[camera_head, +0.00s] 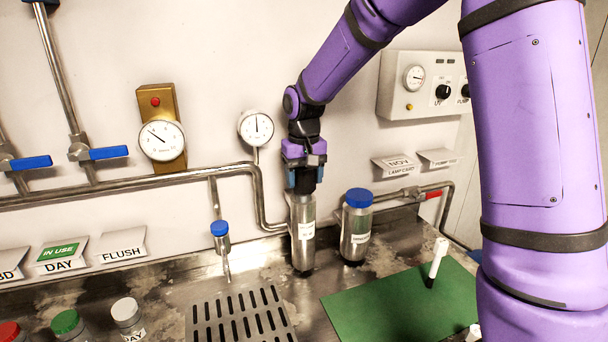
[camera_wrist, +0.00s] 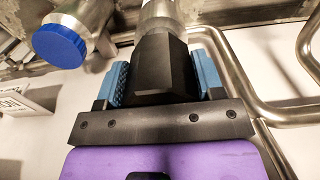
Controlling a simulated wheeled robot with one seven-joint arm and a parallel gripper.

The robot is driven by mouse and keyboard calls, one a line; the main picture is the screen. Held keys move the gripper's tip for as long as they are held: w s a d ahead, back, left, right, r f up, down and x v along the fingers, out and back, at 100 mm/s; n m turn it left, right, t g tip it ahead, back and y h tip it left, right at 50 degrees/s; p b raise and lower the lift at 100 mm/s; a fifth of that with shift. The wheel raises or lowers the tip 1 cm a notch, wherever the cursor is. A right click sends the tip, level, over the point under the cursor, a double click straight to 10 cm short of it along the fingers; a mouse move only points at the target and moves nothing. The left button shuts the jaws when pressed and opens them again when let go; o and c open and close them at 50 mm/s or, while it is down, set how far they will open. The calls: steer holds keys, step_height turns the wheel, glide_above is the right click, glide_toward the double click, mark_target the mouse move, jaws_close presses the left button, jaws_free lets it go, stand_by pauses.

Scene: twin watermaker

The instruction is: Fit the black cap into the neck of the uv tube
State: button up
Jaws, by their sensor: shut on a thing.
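My gripper (camera_head: 305,180) points down and is shut on the black cap (camera_wrist: 162,65), with a blue finger pad on each side of it. In the head view a little of the cap (camera_head: 305,185) shows between the fingers. The steel uv tube (camera_head: 303,250) with a white label stands upright directly below, against the wall pipe. The tube also shows in the wrist view (camera_wrist: 160,14), in line with the cap's end. The cap meets the tube's top or is very close to it; the neck is hidden, so I cannot tell how deep it sits.
A blue-capped steel canister (camera_head: 356,230) stands close on the right. A wall pipe (camera_head: 262,205) and a gauge (camera_head: 256,128) are close on the left. A drain grate (camera_head: 240,315) and a green mat (camera_head: 405,305) with a white-and-black marker-like object (camera_head: 437,260) lie in front.

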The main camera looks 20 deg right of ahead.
steer(key=shift+f, duration=1.3)
steer(key=o, duration=0.9)
steer(key=shift+r, duration=0.15)
step_height(320, 180, up, 10)
steer(key=shift+r, duration=0.3)
